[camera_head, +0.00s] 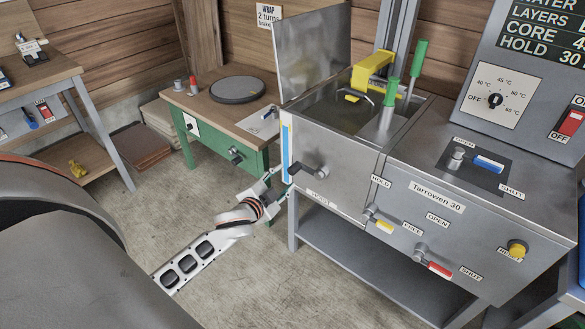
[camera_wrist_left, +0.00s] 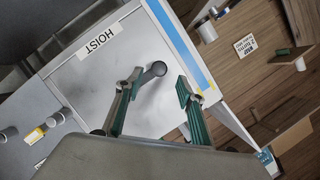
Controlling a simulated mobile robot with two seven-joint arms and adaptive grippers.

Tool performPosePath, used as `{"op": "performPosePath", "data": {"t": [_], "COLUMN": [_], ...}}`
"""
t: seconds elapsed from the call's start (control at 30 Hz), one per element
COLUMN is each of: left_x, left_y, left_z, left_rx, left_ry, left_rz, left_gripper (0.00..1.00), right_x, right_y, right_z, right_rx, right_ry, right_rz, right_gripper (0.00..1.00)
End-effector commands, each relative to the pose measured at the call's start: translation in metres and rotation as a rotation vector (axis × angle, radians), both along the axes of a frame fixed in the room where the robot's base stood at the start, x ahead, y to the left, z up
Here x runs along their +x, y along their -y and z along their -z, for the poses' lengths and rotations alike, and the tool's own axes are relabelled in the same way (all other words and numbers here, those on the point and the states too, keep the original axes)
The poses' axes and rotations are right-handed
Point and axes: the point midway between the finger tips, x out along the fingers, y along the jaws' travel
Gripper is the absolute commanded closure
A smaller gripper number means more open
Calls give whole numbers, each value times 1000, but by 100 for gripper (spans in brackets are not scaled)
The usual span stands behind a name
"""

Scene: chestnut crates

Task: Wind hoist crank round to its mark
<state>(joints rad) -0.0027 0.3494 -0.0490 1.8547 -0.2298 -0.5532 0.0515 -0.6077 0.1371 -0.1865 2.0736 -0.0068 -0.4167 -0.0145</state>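The hoist crank (camera_head: 312,170) is on the left part of the steel machine's front, above the HOIST label (camera_head: 320,198). Its dark arm runs left to a knob near the panel's left edge. My left gripper (camera_head: 281,182) is low and left of this knob. In the left wrist view, its green-padded fingers (camera_wrist_left: 158,80) are apart, with the crank's dark round knob (camera_wrist_left: 158,69) showing between them, and contact cannot be told. One finger hides part of the crank arm. I cannot make out the crank's mark. My right gripper is not in view.
A blue strip (camera_head: 285,145) runs up the panel's left edge. A yellow hook piece (camera_head: 372,69) and green handles stand over the open tank. Red and yellow levers are on the front, right of the crank. A green bench (camera_head: 240,150) stands behind left.

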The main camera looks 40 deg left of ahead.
Motion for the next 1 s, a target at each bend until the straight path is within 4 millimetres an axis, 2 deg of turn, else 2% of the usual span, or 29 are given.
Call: {"op": "performPosePath", "data": {"t": [0.2, 0.5, 0.7, 0.9, 0.97, 1.0], "left_x": [28, 61, 68, 68, 68, 68], "left_y": [-5, -10, -11, -11, -11, -11], "left_z": [10, 20, 21, 20, 20, 20], "left_rx": [0, -2, -3, -3, -3, -3], "left_ry": [-1, -3, -2, -2, -1, -2], "left_rz": [0, 0, 1, 1, 2, 1], "left_gripper": [62, 62, 62, 62, 74, 85], "right_x": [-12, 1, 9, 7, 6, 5], "right_y": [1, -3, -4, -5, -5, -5], "right_z": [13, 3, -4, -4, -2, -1], "right_rx": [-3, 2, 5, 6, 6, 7], "right_ry": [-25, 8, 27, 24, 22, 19], "right_rz": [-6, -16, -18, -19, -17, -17], "right_gripper": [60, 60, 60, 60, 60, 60]}}
